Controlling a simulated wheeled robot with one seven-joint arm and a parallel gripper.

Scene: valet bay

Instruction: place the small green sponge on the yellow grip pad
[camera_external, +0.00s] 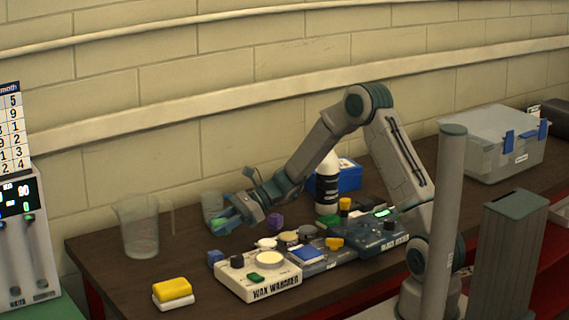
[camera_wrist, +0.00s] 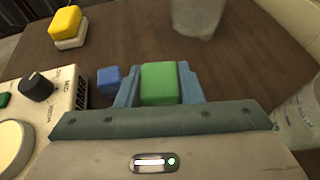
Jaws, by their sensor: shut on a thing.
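My gripper (camera_external: 226,222) is shut on a small green sponge (camera_wrist: 158,84), held between its two blue fingers in the wrist view. The sponge shows as a small green patch (camera_external: 218,224) in the external view, above the table near its back left. A yellow block on a white base (camera_external: 172,289) stands at the table's front left, apart from the gripper; it also shows at the top left of the wrist view (camera_wrist: 66,22). A smaller yellow piece (camera_external: 335,243) sits on the row of devices. I cannot tell for sure which is the yellow grip pad.
A box marked wax warmer (camera_external: 260,290) stands front centre, with a blue cube (camera_external: 215,257) beside it. Clear beakers (camera_external: 139,226) stand at the back left. A purple piece (camera_external: 275,220) lies right of the gripper. Bare tabletop lies around the yellow-and-white block.

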